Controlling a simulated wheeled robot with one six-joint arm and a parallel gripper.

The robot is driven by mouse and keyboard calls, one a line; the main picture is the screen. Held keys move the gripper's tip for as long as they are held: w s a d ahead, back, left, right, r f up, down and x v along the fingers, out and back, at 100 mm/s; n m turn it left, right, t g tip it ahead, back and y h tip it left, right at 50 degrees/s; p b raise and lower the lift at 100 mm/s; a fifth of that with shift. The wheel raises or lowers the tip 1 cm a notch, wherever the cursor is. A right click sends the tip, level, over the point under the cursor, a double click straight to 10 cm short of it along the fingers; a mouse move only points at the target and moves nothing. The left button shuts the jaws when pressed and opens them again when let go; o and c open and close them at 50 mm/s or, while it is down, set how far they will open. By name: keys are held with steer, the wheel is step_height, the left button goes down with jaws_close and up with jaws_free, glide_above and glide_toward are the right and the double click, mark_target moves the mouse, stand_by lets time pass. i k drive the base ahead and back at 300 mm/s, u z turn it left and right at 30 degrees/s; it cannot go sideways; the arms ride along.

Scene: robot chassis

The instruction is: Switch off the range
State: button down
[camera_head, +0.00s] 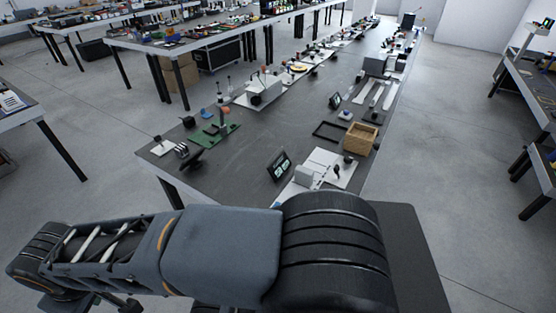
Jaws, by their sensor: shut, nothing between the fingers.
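I cannot pick out the range for certain; the devices on the long dark table (240,170) are small in this view. A small dark device with a lit screen (279,166) stands tilted near the table's near edge. Right of it is a white panel (325,160) with a grey block and a small dark knob-like part. No switch state can be read. My arm lies across the bottom of the view, apart from these devices in the picture. My gripper is not clearly visible; dark parts below the arm at lower left cannot be made out.
A wooden box (360,138) and a dark frame (327,131) lie behind the panel. Other tables stand left and right (535,95). Grey floor (455,150) is open right of the long table.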

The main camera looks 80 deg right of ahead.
mark_target(336, 169)
steer(key=i, duration=0.85)
steer(key=z, duration=3.15)
steer(key=i, duration=0.5)
steer(key=u, duration=0.05)
